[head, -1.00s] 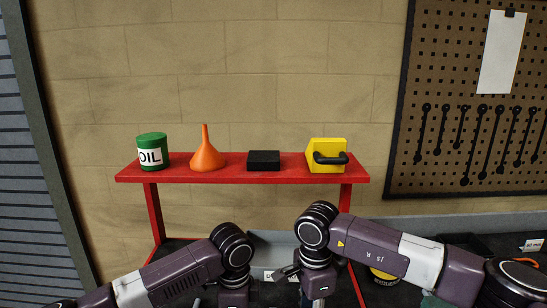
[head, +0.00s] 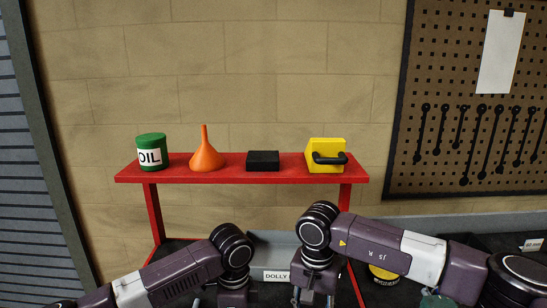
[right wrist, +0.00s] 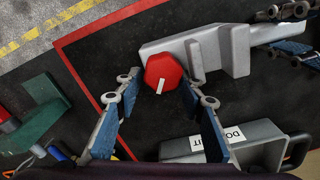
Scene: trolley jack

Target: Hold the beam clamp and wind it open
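In the right wrist view the beam clamp (right wrist: 215,52) is a grey stepped body with a red hexagonal knob (right wrist: 162,74) carrying a white mark. My right gripper (right wrist: 160,84) is open, its blue-padded fingers on either side of the knob. A gap shows at the left finger; the right finger is close to the knob, and I cannot tell if it touches. My left gripper (right wrist: 284,34) has its fingers on both sides of the clamp's bar at the right and appears shut on it. In the head view both grippers are mostly cut off by the bottom edge.
A green object (right wrist: 42,112) lies at the left. A red shelf (head: 215,174) behind holds an oil can (head: 151,152), an orange funnel (head: 205,155), a black block (head: 263,160) and a yellow box (head: 325,153).

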